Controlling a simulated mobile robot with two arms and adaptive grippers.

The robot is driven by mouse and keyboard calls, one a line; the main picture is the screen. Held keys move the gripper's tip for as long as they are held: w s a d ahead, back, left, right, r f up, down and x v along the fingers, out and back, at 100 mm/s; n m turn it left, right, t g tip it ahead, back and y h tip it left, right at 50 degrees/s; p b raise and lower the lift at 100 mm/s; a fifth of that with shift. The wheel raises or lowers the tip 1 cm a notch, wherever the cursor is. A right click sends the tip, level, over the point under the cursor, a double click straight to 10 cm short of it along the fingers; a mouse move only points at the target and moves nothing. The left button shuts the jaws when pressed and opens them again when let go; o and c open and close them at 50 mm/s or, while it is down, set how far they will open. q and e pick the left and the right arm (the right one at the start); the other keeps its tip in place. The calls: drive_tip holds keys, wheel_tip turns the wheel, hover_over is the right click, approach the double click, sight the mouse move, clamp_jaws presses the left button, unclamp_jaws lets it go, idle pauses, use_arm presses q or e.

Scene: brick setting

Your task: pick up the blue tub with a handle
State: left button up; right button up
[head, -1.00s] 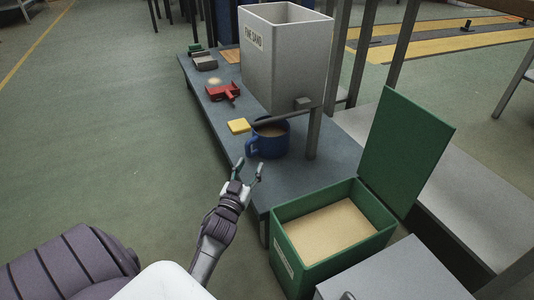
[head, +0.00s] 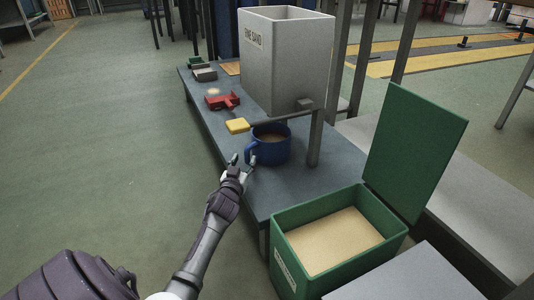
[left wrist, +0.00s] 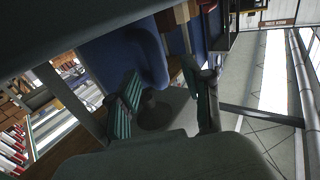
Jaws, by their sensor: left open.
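The blue tub (head: 275,150) stands upright on the grey bench, holding a sand-coloured fill. Its handle (head: 249,152) faces left, towards my left gripper. My left gripper (head: 242,162) is open and empty, with its fingertips right by the handle. In the left wrist view, the tub's blue wall (left wrist: 100,58) and what looks like its handle fill the upper middle, just beyond the two green-padded fingers of my left gripper (left wrist: 166,94). I cannot tell whether the fingers touch the handle. My right gripper is not in view.
A yellow paddle (head: 237,125) on a lever sits just above and left of the tub. A large grey sand hopper (head: 285,70) stands above it. A green open box (head: 283,240) of sand is at the front right. A red tool (head: 222,102) lies farther back.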

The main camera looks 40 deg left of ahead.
sight(246, 157)
use_arm(q)
drive_tip(key=b+x, duration=0.1)
drive_tip(key=x, duration=0.1)
drive_tip(key=shift+w+f+b, duration=0.2)
drive_tip(key=shift+w+b, duration=0.2)
drive_tip(key=shift+w+a+r, duration=0.1)
drive_tip(key=shift+w+a, duration=0.15)
drive_tip(key=shift+w, duration=0.15)
clamp_jaws()
drive_tip(key=shift+r, duration=0.1)
